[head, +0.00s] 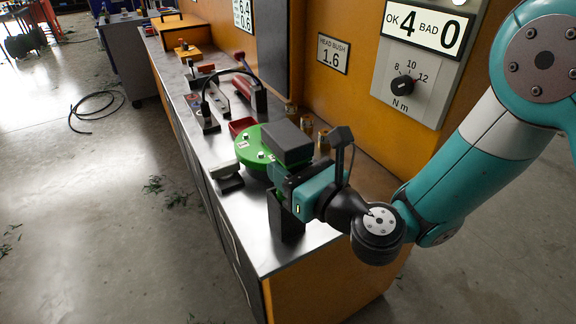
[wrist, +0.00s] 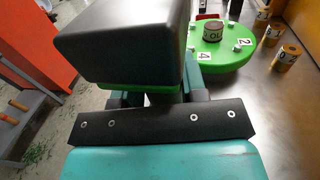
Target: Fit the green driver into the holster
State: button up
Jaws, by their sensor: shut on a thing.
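The driver shows as a black block-shaped end (head: 286,142), large in the wrist view (wrist: 125,45), with a small strip of green under it. My gripper (head: 284,177) is shut on the driver just below that block; its fingers show in the wrist view (wrist: 158,98). A dark upright box (head: 287,217), which looks like the holster, stands near the front corner of the bench, below my gripper. My gripper hides its top, so I cannot tell whether the driver's lower end is in it, touching it or above it.
A round green plate (head: 250,150) with numbered labels and bolts lies just behind the driver. Brass-coloured cylinders (head: 323,140) stand by the wall. A red tray (head: 241,126) and a white-topped block (head: 224,168) are close by. The bench's front corner (head: 262,262) is bare.

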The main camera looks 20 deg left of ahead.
jog(key=shift+f+b, duration=0.9)
jog(key=shift+f, duration=0.15)
jog(key=o, duration=1.2)
jog(key=shift+f, duration=0.1)
